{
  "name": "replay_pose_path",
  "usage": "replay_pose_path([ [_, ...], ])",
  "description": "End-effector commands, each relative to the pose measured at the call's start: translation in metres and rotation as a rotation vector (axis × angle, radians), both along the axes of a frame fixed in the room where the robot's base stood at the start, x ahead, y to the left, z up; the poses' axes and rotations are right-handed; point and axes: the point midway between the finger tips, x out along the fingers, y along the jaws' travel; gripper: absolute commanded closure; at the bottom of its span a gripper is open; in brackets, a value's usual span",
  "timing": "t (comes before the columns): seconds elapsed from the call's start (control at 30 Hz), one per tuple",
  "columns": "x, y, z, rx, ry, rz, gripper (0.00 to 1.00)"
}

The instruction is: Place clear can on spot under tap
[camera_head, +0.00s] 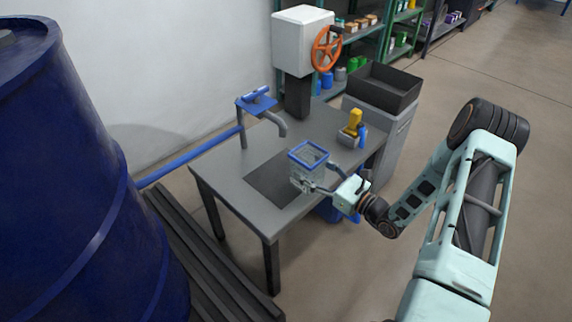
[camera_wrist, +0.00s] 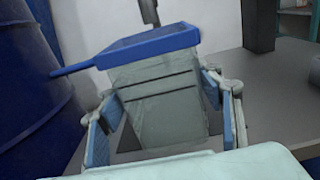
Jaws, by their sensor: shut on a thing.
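The clear can (camera_head: 307,172) has a blue rim and see-through walls. My gripper (camera_head: 310,186) is shut on it from the right side. In the wrist view the clear can (camera_wrist: 165,100) stands between my two blue-padded fingers (camera_wrist: 165,112), slightly tilted in the picture. The tap (camera_head: 272,120) has a blue handle and a grey spout, to the left of and behind the can. The dark square spot (camera_head: 268,181) on the table lies below and left of the can. The can overlaps the spot's right part in the head view; I cannot tell whether its base touches the table.
The grey table (camera_head: 222,172) also holds a small box (camera_head: 350,138) with yellow and blue items. A white unit with an orange wheel (camera_head: 327,49) stands at the back. A blue pipe (camera_head: 190,157) runs from the large blue barrel (camera_head: 80,190) to the tap.

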Motion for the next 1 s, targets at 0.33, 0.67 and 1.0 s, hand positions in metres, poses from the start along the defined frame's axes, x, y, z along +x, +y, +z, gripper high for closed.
replay_pose_path([
  [0.33, 0.057, 0.058, 0.0, 0.001, -0.004, 0.001, 0.67],
  [0.67, 0.076, 0.078, -0.002, 0.001, -0.002, 0.002, 0.67],
  [1.0, 0.075, 0.075, -0.034, 0.001, -0.001, 0.0, 0.67],
])
